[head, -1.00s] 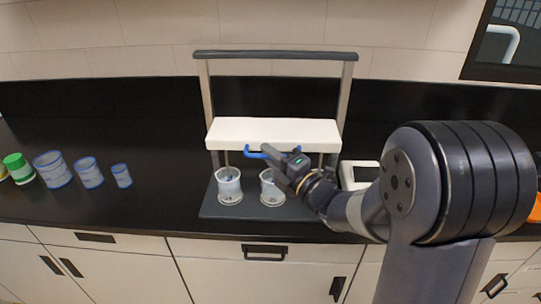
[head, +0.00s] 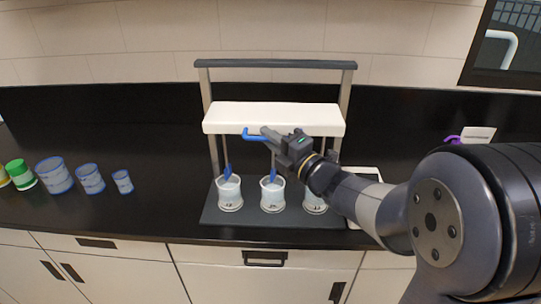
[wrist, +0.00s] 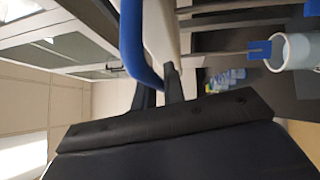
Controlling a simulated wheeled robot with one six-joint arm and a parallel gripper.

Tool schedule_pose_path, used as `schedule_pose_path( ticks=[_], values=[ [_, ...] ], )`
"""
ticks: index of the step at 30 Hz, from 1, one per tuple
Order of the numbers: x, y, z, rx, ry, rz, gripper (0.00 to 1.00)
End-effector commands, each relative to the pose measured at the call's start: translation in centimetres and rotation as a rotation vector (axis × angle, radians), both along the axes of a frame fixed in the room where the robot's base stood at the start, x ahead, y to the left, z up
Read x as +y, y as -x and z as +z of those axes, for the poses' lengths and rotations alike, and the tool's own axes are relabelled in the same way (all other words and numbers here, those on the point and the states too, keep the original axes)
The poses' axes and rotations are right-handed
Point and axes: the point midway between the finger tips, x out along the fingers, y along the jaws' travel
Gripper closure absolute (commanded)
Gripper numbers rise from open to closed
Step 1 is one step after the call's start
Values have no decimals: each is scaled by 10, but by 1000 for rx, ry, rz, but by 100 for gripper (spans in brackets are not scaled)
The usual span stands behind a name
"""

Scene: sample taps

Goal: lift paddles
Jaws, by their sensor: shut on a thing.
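A stand with two posts carries a white crossbar head (head: 272,117) above a dark base. A blue handle (head: 256,135) sticks out from the front of the head. My gripper (head: 268,133) is shut on the blue handle, which also shows between the fingers in the wrist view (wrist: 140,50). Blue paddles hang on thin rods below the head. The left paddle (head: 228,172) is at the mouth of the left beaker (head: 229,194). The middle paddle (head: 272,174) is at the mouth of the middle beaker (head: 272,196). The right beaker (head: 314,203) is partly behind my arm, its paddle hidden.
Several blue-rimmed beakers (head: 55,176) and a green-capped jar (head: 20,174) stand on the counter at left. A white box (head: 366,174) sits right of the stand, partly behind my arm. The counter between the beakers and stand is clear.

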Motion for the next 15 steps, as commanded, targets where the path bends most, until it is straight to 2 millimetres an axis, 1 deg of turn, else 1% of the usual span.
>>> schedule_pose_path(
  ticks=[1,3,6,9,15],
  values=[
    [0,0,25,-14,-2,0,100],
    [0,0,42,-13,-4,0,100],
    [0,0,58,-10,-4,1,100],
    [0,0,64,-7,-4,-1,100],
    [0,0,66,-10,-5,0,100]
  ],
)
